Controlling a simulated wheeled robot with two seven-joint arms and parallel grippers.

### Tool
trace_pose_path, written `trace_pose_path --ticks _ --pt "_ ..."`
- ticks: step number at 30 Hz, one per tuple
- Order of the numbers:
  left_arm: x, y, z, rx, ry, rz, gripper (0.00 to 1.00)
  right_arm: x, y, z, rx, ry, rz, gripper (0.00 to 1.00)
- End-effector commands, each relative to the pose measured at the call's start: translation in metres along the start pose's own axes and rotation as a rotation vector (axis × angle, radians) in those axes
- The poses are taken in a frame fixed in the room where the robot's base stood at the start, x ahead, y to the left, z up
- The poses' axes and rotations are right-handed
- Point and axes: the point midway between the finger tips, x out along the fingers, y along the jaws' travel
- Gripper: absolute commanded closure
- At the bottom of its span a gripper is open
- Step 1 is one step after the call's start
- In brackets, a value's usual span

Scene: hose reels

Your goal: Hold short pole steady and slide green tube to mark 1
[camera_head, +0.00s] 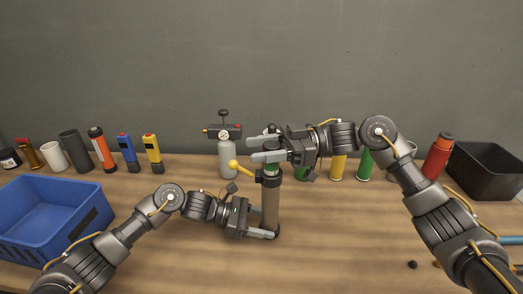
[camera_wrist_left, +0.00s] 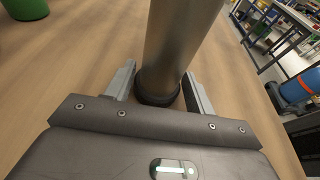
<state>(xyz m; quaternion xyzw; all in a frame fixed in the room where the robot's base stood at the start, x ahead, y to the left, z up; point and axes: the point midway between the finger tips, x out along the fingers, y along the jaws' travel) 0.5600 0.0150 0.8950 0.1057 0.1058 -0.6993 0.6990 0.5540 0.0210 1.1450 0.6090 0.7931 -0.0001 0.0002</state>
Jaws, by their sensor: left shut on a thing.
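The short pole (camera_head: 270,208) stands upright on the table, a grey-brown metal cylinder with a dark collar and a yellow lever (camera_head: 238,169) near its top. My left gripper (camera_head: 268,234) is shut on it near its foot; the left wrist view shows the pole (camera_wrist_left: 182,35) between the fingers (camera_wrist_left: 158,92), above a dark base ring. My right gripper (camera_head: 258,148) is open, its two fingers apart at the height of the pole's top, which they partly hide. A green cylinder (camera_head: 303,173) stands behind my right gripper, partly hidden. Another green one (camera_head: 365,165) stands further right. I see no mark 1.
A blue crate (camera_head: 45,220) is at the left and a black bin (camera_head: 487,170) at the right. A grey bottle with a gauge (camera_head: 227,158) stands behind the pole. Several canisters line the back edge, including a red one (camera_head: 438,160). The front middle of the table is mostly clear.

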Motion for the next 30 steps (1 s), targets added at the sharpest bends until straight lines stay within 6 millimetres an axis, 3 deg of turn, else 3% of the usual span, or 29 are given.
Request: trace_pose_path --ticks 10,14,24,30 --pt "0.000 0.000 0.000 -0.001 0.001 0.000 0.59 -0.001 0.000 0.000 0.000 0.000 -0.001 0.43" --pt "0.000 0.000 0.000 -0.001 0.001 0.000 0.59 -0.011 0.001 0.000 0.000 0.000 0.002 0.43" --pt "0.000 0.000 0.000 -0.001 0.000 0.001 0.59 -0.079 0.001 0.000 0.001 -0.001 0.004 0.43" --pt "0.000 0.000 0.000 0.000 0.000 0.001 0.59 -0.109 0.001 0.000 0.000 -0.002 0.002 0.43"
